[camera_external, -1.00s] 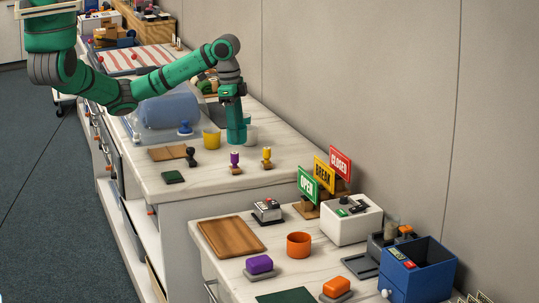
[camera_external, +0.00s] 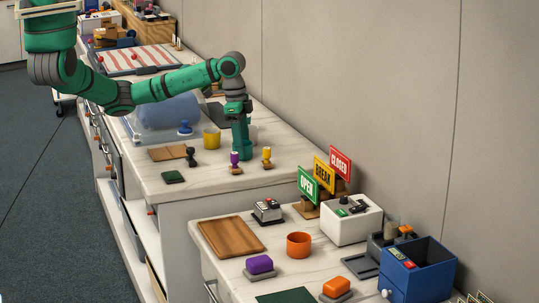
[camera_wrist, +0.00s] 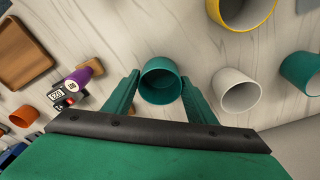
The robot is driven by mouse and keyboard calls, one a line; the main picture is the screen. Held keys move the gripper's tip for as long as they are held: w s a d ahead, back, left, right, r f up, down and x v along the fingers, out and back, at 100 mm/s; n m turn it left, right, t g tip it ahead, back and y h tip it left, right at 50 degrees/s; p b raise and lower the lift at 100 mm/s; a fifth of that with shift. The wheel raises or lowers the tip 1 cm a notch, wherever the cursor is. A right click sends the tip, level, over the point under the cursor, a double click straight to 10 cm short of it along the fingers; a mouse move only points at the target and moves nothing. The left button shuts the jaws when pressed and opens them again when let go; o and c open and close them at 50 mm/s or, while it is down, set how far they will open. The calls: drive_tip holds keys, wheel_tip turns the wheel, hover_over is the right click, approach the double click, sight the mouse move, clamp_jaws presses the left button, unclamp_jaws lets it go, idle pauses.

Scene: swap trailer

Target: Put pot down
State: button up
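A teal pot (camera_wrist: 161,82) sits between the two fingers of my gripper (camera_wrist: 160,88) in the wrist view, with its open mouth facing the camera. The fingers lie against its left and right sides, so my gripper looks shut on it. In the external view my gripper (camera_external: 240,138) points down over the far counter (camera_external: 210,180), and pot and fingers blend in colour. The pot's base is hard to make out, so I cannot tell whether it touches the counter.
A yellow pot (camera_external: 212,139), a white pot (camera_wrist: 237,91) and another teal pot (camera_wrist: 301,73) stand near my gripper. Clear counter lies at the front edge. The wall is on the right.

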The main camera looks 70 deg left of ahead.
drive_tip(key=shift+o, duration=1.1)
wheel_tip(320, 180, up, 12)
drive_tip(key=s, duration=0.1)
drive_tip(key=shift+a+r, duration=0.15)
drive_tip(key=shift+a, duration=0.25)
drive_tip(key=shift+s, duration=0.1)
